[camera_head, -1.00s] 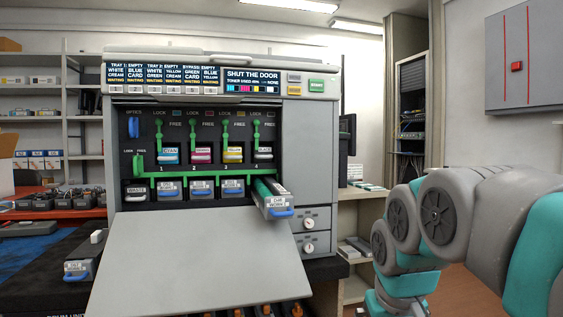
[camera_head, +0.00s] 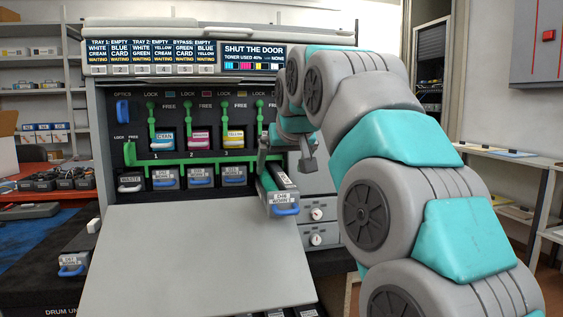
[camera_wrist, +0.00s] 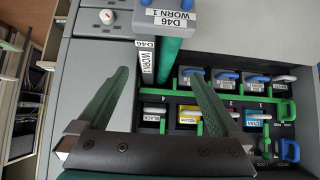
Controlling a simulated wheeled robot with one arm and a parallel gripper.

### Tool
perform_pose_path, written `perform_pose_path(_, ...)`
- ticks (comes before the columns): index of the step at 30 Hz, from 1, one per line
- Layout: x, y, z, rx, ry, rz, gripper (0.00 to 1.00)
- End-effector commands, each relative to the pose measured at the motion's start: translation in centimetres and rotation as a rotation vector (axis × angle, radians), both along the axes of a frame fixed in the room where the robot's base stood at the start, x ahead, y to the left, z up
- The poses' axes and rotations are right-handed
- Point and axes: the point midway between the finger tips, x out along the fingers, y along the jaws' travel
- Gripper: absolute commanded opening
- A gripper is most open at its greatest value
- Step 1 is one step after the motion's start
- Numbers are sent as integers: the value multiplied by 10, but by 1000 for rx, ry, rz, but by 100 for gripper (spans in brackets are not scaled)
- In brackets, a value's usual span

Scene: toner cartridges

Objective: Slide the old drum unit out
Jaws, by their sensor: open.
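The old drum unit (camera_head: 281,199), with a "worn" label and a blue handle, sticks partly out of the rightmost lower slot of the printer (camera_head: 200,259). It tilts slightly downward at its front. In the wrist view the drum unit (camera_wrist: 172,20) reads D46 WORN 1, with a green cylinder along its side. My gripper (camera_head: 285,152) is above the drum's rear part, close to the printer face. In the wrist view my gripper (camera_wrist: 156,73) is open, its two green-grey fingers appearing either side of the drum's body. I cannot tell the gap in height. Slot 4's lever is partly hidden by my arm.
Other drums with blue handles (camera_head: 198,175) and a waste box (camera_head: 131,182) sit in the lower row. Green levers (camera_head: 192,127) and a green bar lie above them. The lowered front door is clear. Another drum unit (camera_head: 72,262) stands on the dark bench at left.

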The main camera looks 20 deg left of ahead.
Motion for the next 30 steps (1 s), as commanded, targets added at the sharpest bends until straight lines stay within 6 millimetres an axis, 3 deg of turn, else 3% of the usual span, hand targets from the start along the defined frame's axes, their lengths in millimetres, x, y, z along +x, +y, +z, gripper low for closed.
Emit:
perform_pose_path(21,50,30,-54,-3,1,-1,100)
perform_pose_path(30,59,36,-63,-1,1,0,100)
